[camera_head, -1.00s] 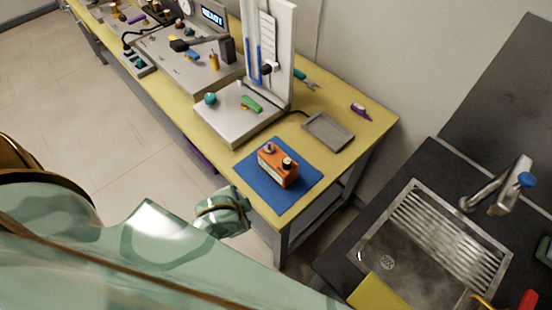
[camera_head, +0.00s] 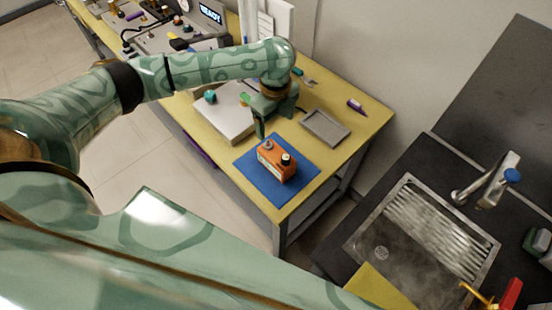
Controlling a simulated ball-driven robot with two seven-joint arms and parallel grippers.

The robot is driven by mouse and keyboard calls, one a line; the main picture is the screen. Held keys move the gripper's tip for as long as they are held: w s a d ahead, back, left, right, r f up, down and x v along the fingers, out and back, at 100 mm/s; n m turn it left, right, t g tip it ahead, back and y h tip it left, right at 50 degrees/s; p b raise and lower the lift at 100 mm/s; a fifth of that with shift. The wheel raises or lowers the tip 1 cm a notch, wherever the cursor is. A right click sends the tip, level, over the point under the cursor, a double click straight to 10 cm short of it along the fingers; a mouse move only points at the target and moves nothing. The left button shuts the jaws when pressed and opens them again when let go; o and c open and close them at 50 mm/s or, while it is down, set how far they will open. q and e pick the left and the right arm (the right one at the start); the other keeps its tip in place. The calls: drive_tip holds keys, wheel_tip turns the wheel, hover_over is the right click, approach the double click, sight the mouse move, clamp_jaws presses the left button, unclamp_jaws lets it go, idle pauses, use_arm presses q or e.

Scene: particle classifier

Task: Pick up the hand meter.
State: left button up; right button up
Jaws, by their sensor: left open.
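The hand meter (camera_head: 277,165) is an orange box with dark and metallic knobs on top. It sits upright on a blue mat (camera_head: 290,193) near the front corner of the yellow bench. My left gripper (camera_head: 272,128) hangs above and behind the meter, pointing down. It is open and empty, with its fingers apart from the meter. The arm reaches in from the left across the bench. My right gripper does not show.
A grey tray (camera_head: 326,128) lies right of the gripper. A white-based instrument (camera_head: 222,118) stands left of it, partly hidden by my arm. A purple object (camera_head: 356,106) lies near the bench's back edge. A sink (camera_head: 425,240) is on the dark counter at right.

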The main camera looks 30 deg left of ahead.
sight(277, 154)
use_arm(q)
wheel_tip(277, 154, down, 11)
drive_tip(key=b, duration=0.3)
drive_tip(key=shift+r+b, duration=0.1)
drive_tip(key=shift+b, duration=0.25)
drive_tip(key=f+b, duration=0.1)
drive_tip(key=f, duration=0.1)
drive_tip(key=f+b, duration=0.1)
drive_tip(key=f, duration=0.2)
drive_tip(key=shift+s+d+f, duration=0.1)
drive_tip(key=shift+d+f, duration=0.05)
drive_tip(key=shift+d, duration=0.05)
drive_tip(key=shift+c, duration=0.9)
drive_tip(key=c, duration=1.1)
